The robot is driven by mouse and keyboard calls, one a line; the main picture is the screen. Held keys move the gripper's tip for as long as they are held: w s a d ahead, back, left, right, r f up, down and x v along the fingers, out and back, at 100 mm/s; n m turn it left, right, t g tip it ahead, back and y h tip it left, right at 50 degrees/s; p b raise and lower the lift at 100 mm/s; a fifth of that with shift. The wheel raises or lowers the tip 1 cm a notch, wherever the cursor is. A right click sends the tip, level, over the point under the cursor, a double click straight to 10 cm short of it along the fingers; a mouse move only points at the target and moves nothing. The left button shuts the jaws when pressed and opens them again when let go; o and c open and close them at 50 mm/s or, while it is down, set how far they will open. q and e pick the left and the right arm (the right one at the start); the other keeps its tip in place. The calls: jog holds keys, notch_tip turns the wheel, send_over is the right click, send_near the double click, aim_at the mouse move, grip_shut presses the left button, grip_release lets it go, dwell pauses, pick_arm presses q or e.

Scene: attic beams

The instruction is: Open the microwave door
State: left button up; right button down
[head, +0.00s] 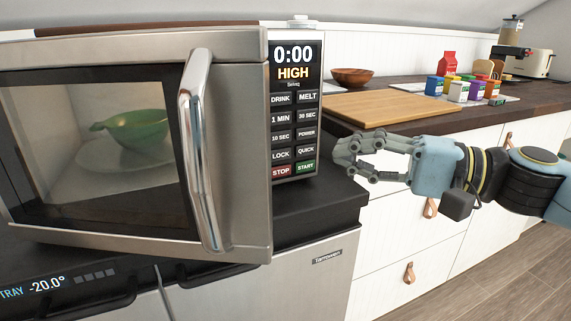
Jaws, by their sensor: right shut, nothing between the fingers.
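The microwave (296,178) stands on a dark counter at the left. Its door (240,150) stands partly open, its right edge swung out toward me in front of the control panel. A long vertical silver handle (205,165) is on the door's right side. A green bowl (138,128) shows through the window. My right gripper (340,158) is shut and empty, to the right of the control panel, with its fingertips pointing left. It is apart from the handle and the door. My left gripper is not in view.
A wooden board (385,107) lies on the dark counter behind my right gripper. A brown bowl (352,77), small colored containers (458,90) and a red carton (447,64) stand farther back. White drawers (395,240) are below. The floor at the lower right is clear.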

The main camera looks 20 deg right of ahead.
jog(key=w+a+p, duration=0.2)
jog(key=w+a, duration=0.1)
jog(key=a, duration=0.5)
jog(key=shift+a, duration=0.35)
